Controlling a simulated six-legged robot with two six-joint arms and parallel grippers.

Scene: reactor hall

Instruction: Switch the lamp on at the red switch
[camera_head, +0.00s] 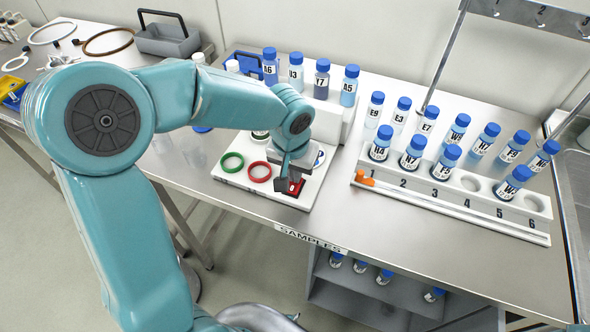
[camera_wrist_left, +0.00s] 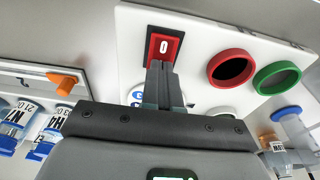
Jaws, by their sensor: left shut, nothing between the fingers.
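The red switch (camera_head: 297,189) is a rocker in a black frame on a white panel (camera_head: 318,174) lying on the steel table. In the left wrist view the red switch (camera_wrist_left: 164,46) shows a white 0 mark. My left gripper (camera_head: 285,186) is shut and empty, pointing down at the switch. In the left wrist view its closed fingertips (camera_wrist_left: 160,66) overlap the lower part of the switch; I cannot tell whether they touch it. I cannot make out a lamp. My right gripper is not in view.
A green ring (camera_head: 232,162) and a red ring (camera_head: 260,172) sit on the panel beside the switch. More vials stand behind the panel.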

